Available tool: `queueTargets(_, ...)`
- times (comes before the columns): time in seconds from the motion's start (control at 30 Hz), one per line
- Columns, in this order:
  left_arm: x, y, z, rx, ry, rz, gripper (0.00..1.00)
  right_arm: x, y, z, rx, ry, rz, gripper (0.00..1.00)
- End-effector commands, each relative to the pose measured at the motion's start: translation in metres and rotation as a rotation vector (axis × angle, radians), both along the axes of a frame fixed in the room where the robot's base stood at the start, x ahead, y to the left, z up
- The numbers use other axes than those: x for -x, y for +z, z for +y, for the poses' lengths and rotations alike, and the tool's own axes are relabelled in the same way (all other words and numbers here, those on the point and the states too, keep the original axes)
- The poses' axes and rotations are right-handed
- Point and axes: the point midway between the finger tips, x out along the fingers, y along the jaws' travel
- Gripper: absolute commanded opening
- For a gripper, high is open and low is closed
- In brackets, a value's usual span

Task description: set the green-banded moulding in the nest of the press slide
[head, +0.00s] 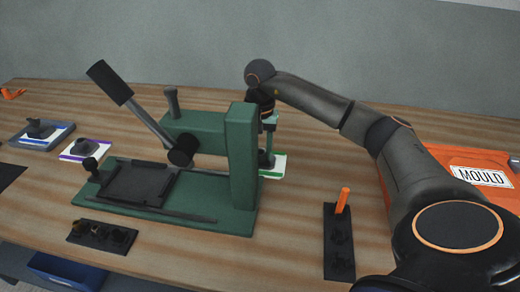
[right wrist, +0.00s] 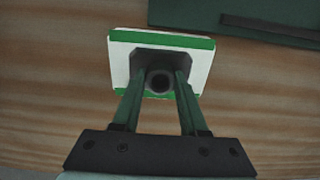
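The green-banded moulding (head: 277,166) is a white plate with green edge strips and a dark grey block with a round knob. In the head view it lies behind the green press column, which hides part of it. In the right wrist view the moulding (right wrist: 121,62) shows nearly whole. My right gripper (head: 267,160) is over it, with its two fingers (right wrist: 161,78) on either side of the knob. I cannot tell whether they press on it. The press slide's nest (head: 138,184) is a black-framed recess on the green base, and it looks empty. My left gripper is out of view.
The press column (head: 241,155) and the raised lever (head: 140,112) stand around the slide. A purple-banded moulding (head: 86,149) and a blue tray (head: 40,134) are at left. A black holder (head: 338,245) with an orange peg and an orange MOULD box (head: 470,160) are at right.

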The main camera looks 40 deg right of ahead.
Motion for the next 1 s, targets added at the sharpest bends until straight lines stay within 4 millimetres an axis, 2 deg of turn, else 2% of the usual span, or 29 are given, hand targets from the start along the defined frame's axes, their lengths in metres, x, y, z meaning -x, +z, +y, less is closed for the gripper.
queueTargets(0.03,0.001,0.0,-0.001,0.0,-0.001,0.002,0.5,0.0,0.0,0.0,0.0,-0.001,0.0,0.47)
queueTargets(0.27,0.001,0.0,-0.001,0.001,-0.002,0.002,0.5,0.0,0.0,0.0,0.001,-0.001,0.001,0.73)
queueTargets(0.6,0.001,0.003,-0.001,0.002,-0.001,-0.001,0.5,0.0,0.007,0.0,0.0,-0.001,0.0,0.73)
queueTargets(0.77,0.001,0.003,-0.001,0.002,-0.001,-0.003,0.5,-0.001,0.033,0.0,0.0,-0.001,-0.004,0.73)
queueTargets(1.0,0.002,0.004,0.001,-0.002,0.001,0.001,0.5,-0.001,0.086,0.0,0.0,-0.002,-0.005,0.73)
